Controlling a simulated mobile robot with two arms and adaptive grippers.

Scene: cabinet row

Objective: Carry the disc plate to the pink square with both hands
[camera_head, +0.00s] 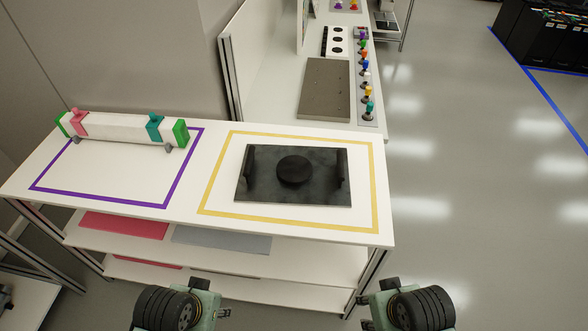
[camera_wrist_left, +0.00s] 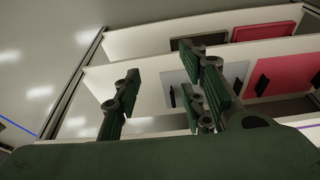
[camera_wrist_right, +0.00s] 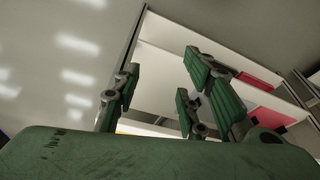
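The disc plate (camera_head: 254,191) is a dark grey slab with a round black disc (camera_head: 294,170) at its middle and an upright dark handle at each side. It lies flat inside a yellow square outline (camera_head: 380,190) on the white table. Pink panels (camera_head: 125,226) lie on the shelf below; no pink outline is clear on the tabletop. My left gripper (camera_head: 224,313) and right gripper (camera_head: 366,312) are in front of the table, apart from the plate. Wrist views show the left fingers (camera_wrist_left: 165,88) and right fingers (camera_wrist_right: 163,88) spread and empty.
A grey panel (camera_head: 222,239) lies on the shelf. A bench with a brown board (camera_head: 324,88) stands behind. Floor at right is clear.

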